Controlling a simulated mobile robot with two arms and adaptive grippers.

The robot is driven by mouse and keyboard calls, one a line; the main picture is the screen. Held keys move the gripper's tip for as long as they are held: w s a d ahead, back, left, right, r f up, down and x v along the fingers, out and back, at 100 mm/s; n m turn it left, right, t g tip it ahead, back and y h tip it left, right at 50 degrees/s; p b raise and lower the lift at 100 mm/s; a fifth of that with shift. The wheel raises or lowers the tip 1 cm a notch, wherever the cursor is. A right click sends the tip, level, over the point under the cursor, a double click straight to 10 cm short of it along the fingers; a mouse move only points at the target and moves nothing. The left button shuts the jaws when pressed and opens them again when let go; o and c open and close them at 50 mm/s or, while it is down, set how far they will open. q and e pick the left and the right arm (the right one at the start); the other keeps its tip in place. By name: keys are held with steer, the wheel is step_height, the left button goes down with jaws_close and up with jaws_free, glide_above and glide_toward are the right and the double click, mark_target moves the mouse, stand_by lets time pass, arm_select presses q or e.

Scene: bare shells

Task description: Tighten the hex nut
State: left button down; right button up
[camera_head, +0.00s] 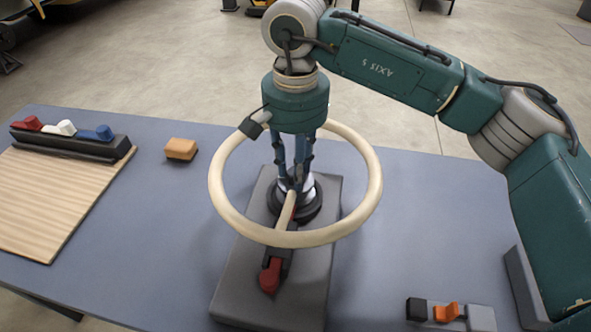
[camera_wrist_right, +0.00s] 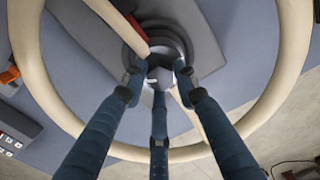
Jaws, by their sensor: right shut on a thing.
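A large cream ring wheel (camera_head: 222,205) with a cream spoke stands over a dark round hub (camera_head: 312,211) on a grey block (camera_head: 240,275). My right gripper (camera_head: 297,184) comes down through the ring from above, its blue fingers around the hub's centre. In the right wrist view, the three fingers (camera_wrist_right: 158,85) close around a small grey hex nut (camera_wrist_right: 160,74) in the middle of the hub. The gripper is shut on it. The fingers partly hide the nut. The ring (camera_wrist_right: 30,60) encircles the fingers. My left gripper is not in view.
A red-ended lever (camera_head: 270,275) lies on the block below the ring. An orange block (camera_head: 181,149), a wooden board (camera_head: 45,195) and a dark rack (camera_head: 75,143) with coloured knobs are at left. A small switch box (camera_head: 480,318) sits front right. The blue-grey table (camera_head: 170,220) is otherwise mostly clear.

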steer(key=o, duration=1.1)
steer(key=shift+o, duration=0.2)
step_height(320, 180, up, 12)
steer(key=shift+r, duration=0.1)
